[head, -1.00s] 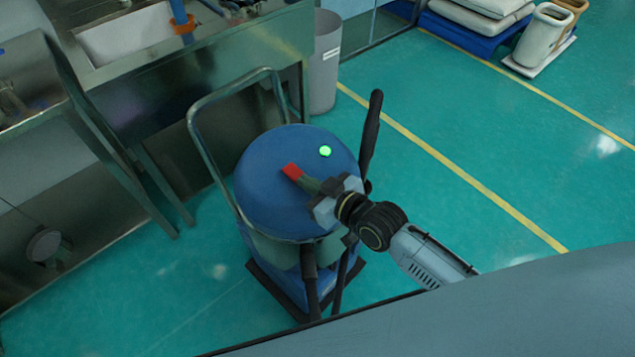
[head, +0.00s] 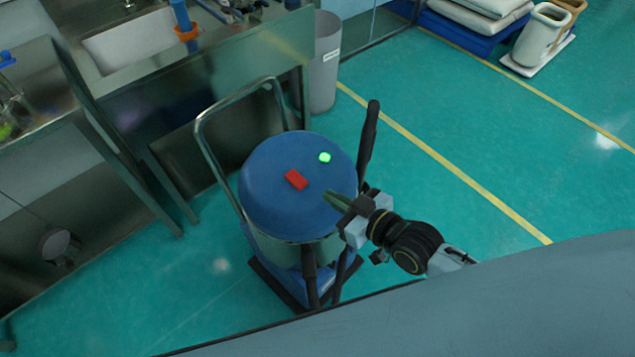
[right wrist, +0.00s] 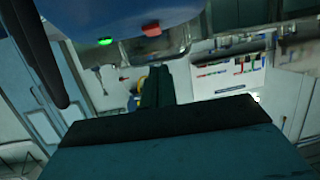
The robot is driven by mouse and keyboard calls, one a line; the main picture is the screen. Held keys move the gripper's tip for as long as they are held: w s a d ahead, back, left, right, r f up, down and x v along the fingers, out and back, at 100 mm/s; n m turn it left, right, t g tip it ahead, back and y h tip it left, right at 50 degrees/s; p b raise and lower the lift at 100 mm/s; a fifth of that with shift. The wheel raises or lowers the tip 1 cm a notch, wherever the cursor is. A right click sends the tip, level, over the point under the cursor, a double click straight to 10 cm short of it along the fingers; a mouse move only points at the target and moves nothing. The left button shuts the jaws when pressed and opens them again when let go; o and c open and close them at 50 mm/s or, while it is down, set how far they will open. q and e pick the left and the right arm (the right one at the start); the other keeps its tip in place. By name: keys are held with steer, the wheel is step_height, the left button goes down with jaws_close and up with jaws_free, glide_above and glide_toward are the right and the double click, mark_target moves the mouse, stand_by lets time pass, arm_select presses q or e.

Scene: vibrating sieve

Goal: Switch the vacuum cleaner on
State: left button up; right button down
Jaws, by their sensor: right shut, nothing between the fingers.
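The vacuum cleaner (head: 270,205) is a blue drum with a metal push handle on a blue wheeled base. On its lid are a red switch (head: 296,180) and a round, lit green light (head: 324,157). The red switch (right wrist: 151,29) and green light (right wrist: 104,41) also show in the right wrist view. My right gripper (head: 328,197) is shut and empty, at the lid's right edge, apart from the red switch. In the right wrist view its closed fingers (right wrist: 156,85) point toward the drum. My left gripper is not in view.
A black hose (head: 368,145) stands up on the drum's right side. A metal sink bench (head: 190,75) is behind and left. A grey bin (head: 323,65) stands beyond the drum. Green floor (head: 440,120) on the right is clear.

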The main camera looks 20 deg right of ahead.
steer(key=shift+f+v, duration=0.1)
steer(key=shift+v, duration=0.55)
steer(key=shift+f+v, duration=0.15)
steer(key=shift+v, duration=0.5)
steer(key=s+d+f+m+g+h, duration=0.1)
steer(key=s+d+f+g+h, duration=0.15)
steer(key=f, duration=0.55)
steer(key=s+d+f+m+g+h, duration=0.1)
steer(key=s+d+f, duration=0.25)
steer(key=f, duration=0.55)
steer(key=s+d+f+g+h, duration=0.1)
steer(key=s+d+f+h, duration=0.15)
steer(key=f, duration=0.55)
steer(key=s+f+g, duration=0.2)
steer(key=s+f, duration=0.2)
steer(key=s, duration=0.4)
steer(key=s+f+m+g, duration=0.1)
steer(key=s+f+g, duration=0.2)
steer(key=s+f, duration=0.2)
steer(key=s+f+g+h, duration=0.1)
steer(key=s+f, duration=0.3)
steer(key=s, duration=0.6)
steer(key=shift+s+d+f+g, duration=0.3)
steer(key=shift+f+g, duration=0.1)
steer(key=shift+g, duration=0.25)
